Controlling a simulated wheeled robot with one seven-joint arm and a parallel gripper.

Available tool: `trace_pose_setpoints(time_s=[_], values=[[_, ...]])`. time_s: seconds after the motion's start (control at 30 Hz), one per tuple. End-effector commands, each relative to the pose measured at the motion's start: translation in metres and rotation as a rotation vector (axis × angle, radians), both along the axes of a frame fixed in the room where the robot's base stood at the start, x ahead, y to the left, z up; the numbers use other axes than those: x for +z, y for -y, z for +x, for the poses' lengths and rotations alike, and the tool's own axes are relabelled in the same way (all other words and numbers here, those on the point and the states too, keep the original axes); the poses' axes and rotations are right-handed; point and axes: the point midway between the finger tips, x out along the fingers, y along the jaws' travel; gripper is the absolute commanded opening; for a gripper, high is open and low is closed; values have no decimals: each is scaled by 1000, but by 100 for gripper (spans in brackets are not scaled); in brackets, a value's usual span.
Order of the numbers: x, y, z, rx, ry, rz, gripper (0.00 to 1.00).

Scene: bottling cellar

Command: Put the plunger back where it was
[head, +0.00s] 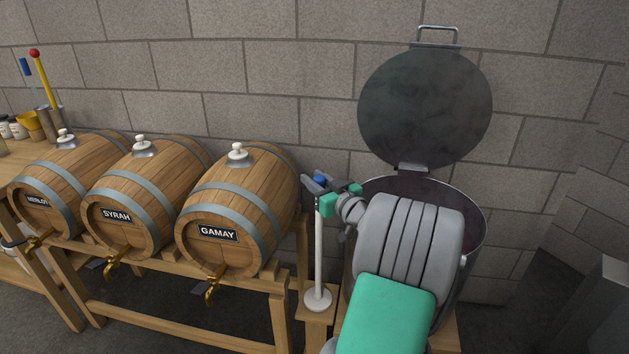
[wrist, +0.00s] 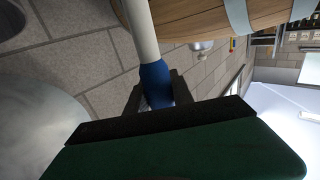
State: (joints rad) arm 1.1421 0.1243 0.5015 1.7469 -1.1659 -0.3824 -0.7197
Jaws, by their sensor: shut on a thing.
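The plunger (head: 319,250) is a white rod with a blue grip at the top and a white disc at the bottom. My gripper (head: 321,187) is shut on the blue grip, and the rod hangs straight down, upright, just left of the steel vat (head: 472,225). The disc appears at the top of a small wooden stand (head: 315,327); I cannot tell whether it touches it. In the wrist view the plunger (wrist: 141,30) runs up from between the fingers (wrist: 158,92). The vat's round lid (head: 425,105) is open, and my arm hides part of the vat.
Barrels labelled MERLOT (head: 75,170), SYRAH (head: 150,185) and GAMAY (head: 240,205) lie on a wooden rack (head: 180,325) at left, with brass taps in front. The GAMAY barrel is close to the plunger. A block wall (head: 330,90) stands behind.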

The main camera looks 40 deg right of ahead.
Motion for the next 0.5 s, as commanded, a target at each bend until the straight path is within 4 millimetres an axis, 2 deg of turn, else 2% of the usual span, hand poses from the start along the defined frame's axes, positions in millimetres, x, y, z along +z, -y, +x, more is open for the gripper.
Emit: trace_pose_setpoints(time_s=[0.27,0.3,0.5], values=[[-1,0,0,0,2,-4,0],[-1,0,0,0,1,-2,30],[-1,0,0,0,1,-2,46]])
